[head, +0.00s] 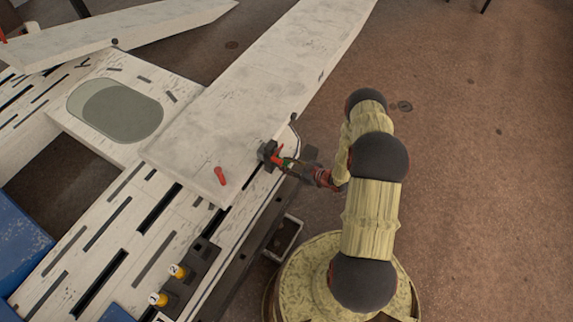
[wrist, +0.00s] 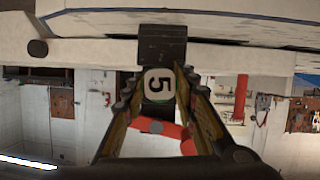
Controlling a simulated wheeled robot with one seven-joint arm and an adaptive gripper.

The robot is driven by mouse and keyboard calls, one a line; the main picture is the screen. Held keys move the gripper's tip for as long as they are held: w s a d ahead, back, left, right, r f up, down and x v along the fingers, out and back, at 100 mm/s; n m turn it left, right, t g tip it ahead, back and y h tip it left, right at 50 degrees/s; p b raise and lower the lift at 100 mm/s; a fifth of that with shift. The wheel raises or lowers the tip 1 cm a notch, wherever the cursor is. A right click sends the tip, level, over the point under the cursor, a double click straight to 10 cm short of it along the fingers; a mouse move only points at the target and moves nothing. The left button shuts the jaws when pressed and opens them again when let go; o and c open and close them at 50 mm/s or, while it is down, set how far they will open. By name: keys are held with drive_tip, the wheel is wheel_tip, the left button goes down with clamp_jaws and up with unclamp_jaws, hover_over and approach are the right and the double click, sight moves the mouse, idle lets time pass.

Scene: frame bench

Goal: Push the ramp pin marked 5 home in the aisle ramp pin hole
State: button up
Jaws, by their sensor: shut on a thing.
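The pin marked 5 (wrist: 158,86) shows its pale round face between my gripper's fingers in the wrist view. My gripper (wrist: 158,100) is shut on it. In the head view my gripper (head: 279,159) is at the right edge of the white ramp (head: 235,115), beside a dark block (head: 266,151). The dark block (wrist: 162,45) also shows in the wrist view, directly beyond the pin's face. The pin hole and the pin's far end are hidden, so I cannot tell how deep the pin sits.
A dark rack (head: 190,277) on the slotted white bench holds yellow pins marked 2 (head: 178,270) and 1 (head: 158,299). A small open bin (head: 285,239) is below the bench edge. The brown floor (head: 480,170) at right is clear.

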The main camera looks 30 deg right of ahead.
clamp_jaws()
drive_tip(key=o, duration=0.9)
unclamp_jaws()
drive_tip(key=v, duration=1.2)
